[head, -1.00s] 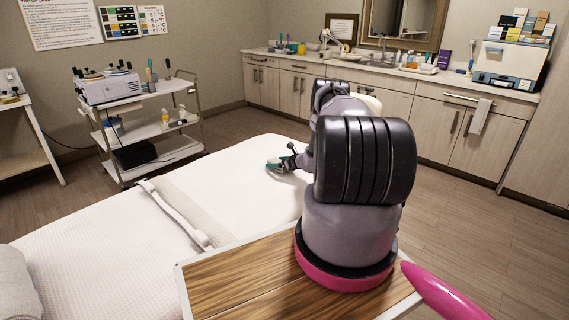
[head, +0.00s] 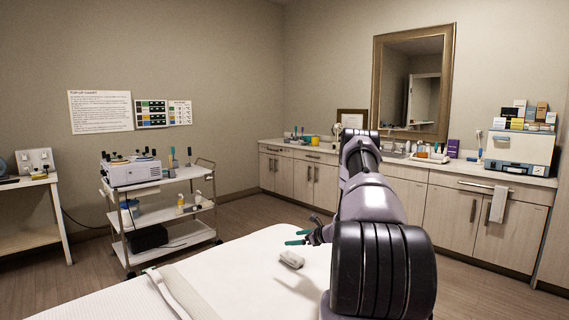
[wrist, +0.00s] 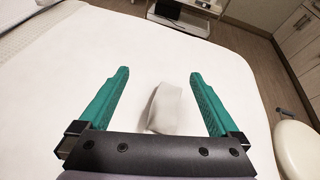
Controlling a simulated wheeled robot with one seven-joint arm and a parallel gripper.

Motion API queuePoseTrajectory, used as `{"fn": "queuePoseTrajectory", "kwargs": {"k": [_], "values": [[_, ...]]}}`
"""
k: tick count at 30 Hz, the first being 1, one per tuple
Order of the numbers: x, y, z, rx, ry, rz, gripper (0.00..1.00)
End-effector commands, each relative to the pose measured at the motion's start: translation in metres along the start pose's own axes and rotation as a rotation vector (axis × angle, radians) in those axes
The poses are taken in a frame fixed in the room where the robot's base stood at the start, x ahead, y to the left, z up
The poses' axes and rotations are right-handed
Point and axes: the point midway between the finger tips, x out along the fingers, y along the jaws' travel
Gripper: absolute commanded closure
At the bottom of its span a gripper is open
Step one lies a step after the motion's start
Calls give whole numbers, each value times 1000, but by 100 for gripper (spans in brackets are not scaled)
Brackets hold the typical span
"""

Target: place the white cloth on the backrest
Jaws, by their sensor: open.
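The white cloth (head: 291,259) is a small folded bundle lying on the white bed top, near its far end. In the wrist view the cloth (wrist: 165,108) lies below and between the fingers, slightly right of centre. My gripper (head: 294,237) has teal fingers spread apart and hangs above the bed near the cloth. In the wrist view my gripper (wrist: 159,72) is open with nothing held. The bed's textured section (head: 105,300), crossed by a pale band, is at the lower left; I cannot tell for sure which part is the backrest.
A white trolley (head: 165,231) with a device on top stands left beyond the bed. A counter (head: 330,152) with cabinets runs along the back right. A round cream seat (wrist: 298,150) is right of the bed in the wrist view.

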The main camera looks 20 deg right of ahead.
Motion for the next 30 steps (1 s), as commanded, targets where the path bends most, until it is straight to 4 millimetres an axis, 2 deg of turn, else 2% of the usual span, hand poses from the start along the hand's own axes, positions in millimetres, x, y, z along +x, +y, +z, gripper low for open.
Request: {"fn": "queuePoseTrajectory", "kwargs": {"k": [1, 3, 6, 9, 15, 18, 22, 27, 30], "values": [[-3, 7, 44, -79, -3, 47, 2], [-10, 24, 94, -185, 2, 116, 2], [-25, 53, 159, -339, 14, 211, 2], [-45, 86, 218, -495, 27, 297, 2], [-101, 160, 310, -810, 65, 442, 2], [-135, 198, 344, -968, 88, 499, 2], [-183, 245, 377, -1177, 122, 560, 2], [-250, 299, 401, -1449, 173, 612, 2], [-290, 327, 405, -1607, 207, 628, 2]]}}
